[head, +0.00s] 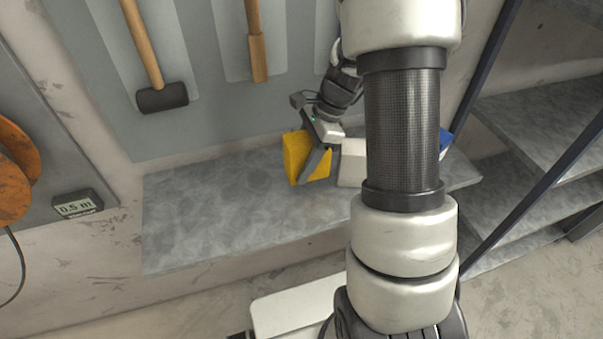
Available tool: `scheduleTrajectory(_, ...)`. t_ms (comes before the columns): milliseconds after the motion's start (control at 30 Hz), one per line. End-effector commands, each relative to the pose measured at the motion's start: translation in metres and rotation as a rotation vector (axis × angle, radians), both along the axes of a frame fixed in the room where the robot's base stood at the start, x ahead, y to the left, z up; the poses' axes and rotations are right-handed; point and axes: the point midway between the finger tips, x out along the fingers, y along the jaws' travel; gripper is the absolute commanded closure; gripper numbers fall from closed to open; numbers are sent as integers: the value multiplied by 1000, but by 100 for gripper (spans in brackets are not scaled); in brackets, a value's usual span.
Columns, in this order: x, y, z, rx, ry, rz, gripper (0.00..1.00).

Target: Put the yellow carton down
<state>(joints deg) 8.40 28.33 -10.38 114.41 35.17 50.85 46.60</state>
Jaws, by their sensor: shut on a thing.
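The yellow carton (294,152) is at the back of a grey stone-like shelf (215,210), near the wall. My gripper (315,160) is shut on it, with one dark finger across its right front side. The carton looks slightly tilted. Whether its bottom touches the shelf or hangs just above it, I cannot tell. The gripper's other finger is hidden behind the carton.
A white box (352,163) stands close to the right of the carton, partly behind my arm. A blue item (445,143) shows further right. The shelf's left part is clear. Two hammers (163,97) hang on the wall above. Metal shelving (540,110) stands at the right.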

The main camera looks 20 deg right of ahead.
Motion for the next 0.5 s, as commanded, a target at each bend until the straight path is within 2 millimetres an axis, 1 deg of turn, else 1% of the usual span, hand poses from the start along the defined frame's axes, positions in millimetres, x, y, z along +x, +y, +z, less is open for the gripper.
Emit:
scheduleTrajectory(133,-1,0,-14,0,2,1,83)
scheduleTrajectory(300,-1,0,-37,1,2,1,83)
scheduleTrajectory(500,0,0,-38,-1,-1,3,83)
